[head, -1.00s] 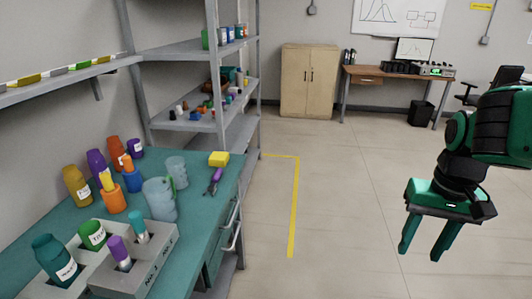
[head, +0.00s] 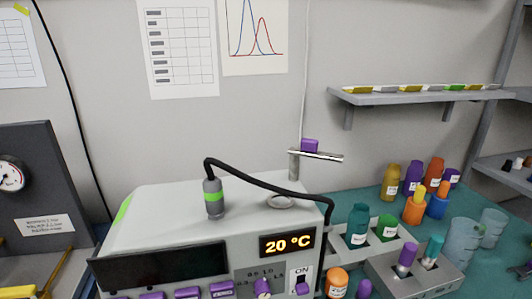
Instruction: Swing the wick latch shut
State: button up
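The white instrument (head: 170,215) with the 20 °C display (head: 287,243) stands in the lower middle of the head view. At its back right a short metal post (head: 294,165) carries a flat metal arm (head: 325,157) with a purple knob (head: 310,145). The arm points right, away from the round metal-rimmed port (head: 282,201) on the instrument's top. This arm may be the wick latch; I cannot tell for sure. My gripper is outside this view.
A black cable arches over the instrument from a grey, green-banded cylinder (head: 214,197). To the right, a grey rack (head: 405,285) holds bottles, with more bottles and beakers (head: 463,245) on the teal bench. A gauge panel (head: 35,200) stands left. A wall shelf (head: 420,97) hangs above.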

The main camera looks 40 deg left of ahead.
aim_at(308, 147)
jog(key=u, duration=0.8)
jog(key=k, duration=0.65)
jog(key=u, duration=0.45)
jog(key=i, duration=0.55)
jog(key=u, duration=0.45)
